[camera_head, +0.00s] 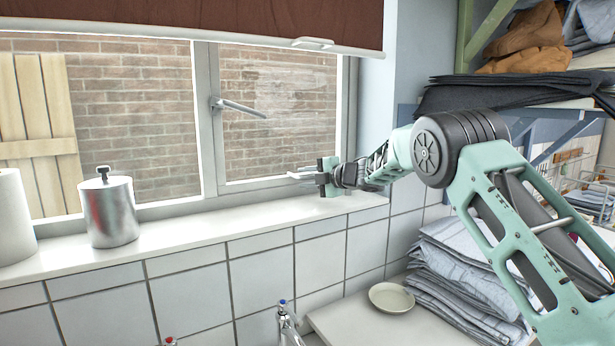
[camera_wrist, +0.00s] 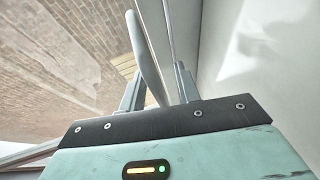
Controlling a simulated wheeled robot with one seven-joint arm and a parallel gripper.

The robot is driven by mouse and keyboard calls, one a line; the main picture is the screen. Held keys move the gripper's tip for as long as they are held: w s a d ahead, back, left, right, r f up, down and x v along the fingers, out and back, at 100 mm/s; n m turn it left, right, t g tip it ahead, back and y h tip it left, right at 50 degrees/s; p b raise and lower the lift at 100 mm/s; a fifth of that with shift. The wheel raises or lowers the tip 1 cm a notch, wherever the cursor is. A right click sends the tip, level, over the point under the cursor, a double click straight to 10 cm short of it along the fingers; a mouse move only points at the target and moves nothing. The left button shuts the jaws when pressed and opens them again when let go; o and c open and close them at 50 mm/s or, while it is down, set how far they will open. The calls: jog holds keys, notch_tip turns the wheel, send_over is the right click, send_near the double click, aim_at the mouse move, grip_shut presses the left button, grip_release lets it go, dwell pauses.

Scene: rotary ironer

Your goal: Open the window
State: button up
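The window's right sash (camera_head: 276,183) sits in its frame with no visible gap. Its grey handle (camera_head: 238,107) is on the sash's left side and points right, slightly down. My gripper (camera_head: 299,174) is in front of the sash's lower right part, just above the sill, below and right of the handle in the head view. In the wrist view my gripper (camera_wrist: 158,88) has its two fingers apart. A rounded light-grey bar, seemingly the handle (camera_wrist: 146,56), shows between them in the picture. I cannot tell its distance; I see no grip on it.
On the white sill (camera_head: 190,218) stand a metal canister (camera_head: 109,210) and a white roll (camera_head: 13,217). A brown blind (camera_head: 220,18) hangs above. Folded cloth (camera_head: 465,275) and a dish (camera_head: 391,298) lie at the lower right. Shelves (camera_head: 530,92) with fabric stand at the right.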

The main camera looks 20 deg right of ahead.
aim_at(294, 185)
grip_shut()
jog(key=w+a+m+h, duration=0.1)
jog(key=w+t+h+b, duration=0.1)
jog(key=w+a+m+h, duration=0.1)
jog(key=w, duration=0.1)
jog(key=shift+w+a+m+t+b, duration=0.1)
jog(key=shift+a+m+t+b, duration=0.2)
jog(key=shift+a+t+b, duration=0.1)
jog(key=shift+w+a+m+h, duration=0.1)
jog(key=shift+w+m+h, duration=0.3)
jog(key=shift+w+h, duration=0.2)
grip_release()
jog(key=shift+s, duration=0.1)
jog(key=shift+s, duration=0.1)
